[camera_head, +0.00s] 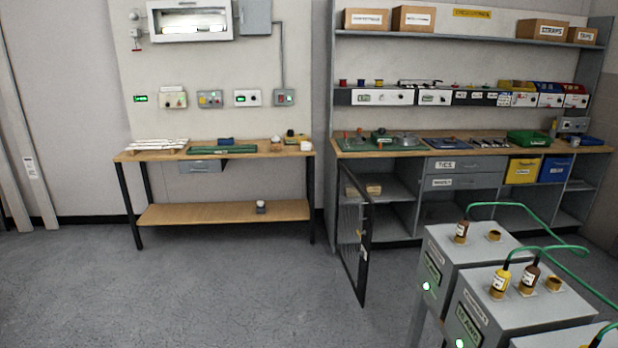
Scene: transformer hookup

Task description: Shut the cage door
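The cage door (350,237) is a narrow dark-framed mesh panel in the middle right of the head view. It stands upright and swung out into the floor space, in front of the grey workbench. Neither of my grippers shows in the head view.
Grey transformer cabinets (480,252) with brown and yellow terminals and green cables (540,222) fill the lower right. A wooden bench (222,213) stands left of the door. A workbench (470,150) with bins and drawers stands behind. The grey floor (200,295) at left is clear.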

